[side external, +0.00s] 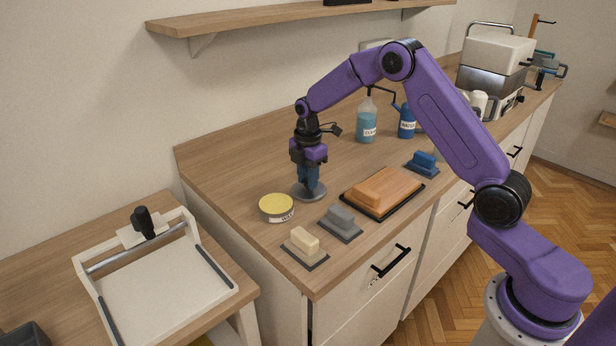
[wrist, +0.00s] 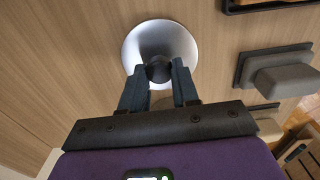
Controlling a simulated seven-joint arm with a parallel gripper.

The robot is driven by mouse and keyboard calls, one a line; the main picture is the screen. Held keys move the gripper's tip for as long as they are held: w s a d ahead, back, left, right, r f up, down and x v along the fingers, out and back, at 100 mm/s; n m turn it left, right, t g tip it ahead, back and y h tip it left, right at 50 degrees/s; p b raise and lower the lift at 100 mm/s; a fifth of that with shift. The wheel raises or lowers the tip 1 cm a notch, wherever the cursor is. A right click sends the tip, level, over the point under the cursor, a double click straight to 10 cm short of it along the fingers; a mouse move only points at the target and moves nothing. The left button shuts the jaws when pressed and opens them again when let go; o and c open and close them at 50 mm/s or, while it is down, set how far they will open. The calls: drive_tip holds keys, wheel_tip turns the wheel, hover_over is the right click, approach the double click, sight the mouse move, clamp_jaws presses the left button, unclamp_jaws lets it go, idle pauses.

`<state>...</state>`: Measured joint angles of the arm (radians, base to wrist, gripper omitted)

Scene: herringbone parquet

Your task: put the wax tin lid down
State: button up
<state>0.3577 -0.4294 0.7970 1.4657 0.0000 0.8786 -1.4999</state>
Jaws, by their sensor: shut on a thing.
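The wax tin lid (side external: 309,193) is a round silver-grey disc with a dark knob. It also shows in the wrist view (wrist: 160,36), flat side level. My gripper (side external: 309,182) points down with its blue fingers shut on the knob, also seen in the wrist view (wrist: 160,75). The lid is at or very close to the counter top; I cannot tell if it touches. The wax tin (side external: 276,213), white-labelled and uncovered with yellow wax showing, stands just left of the lid, apart from it.
On the wooden counter (side external: 235,165) are a grey block (side external: 340,218), a cream block (side external: 305,241), an orange-brown block on a dark tray (side external: 383,190) and a blue block (side external: 423,160). A spray bottle (side external: 366,123) and blue can (side external: 407,122) stand behind. Bare wood lies behind the lid.

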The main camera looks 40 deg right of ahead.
drive_tip(key=shift+f, duration=0.1)
drive_tip(key=o, duration=1)
wheel_tip(320, 180, up, 12)
drive_tip(key=shift+r, duration=0.2)
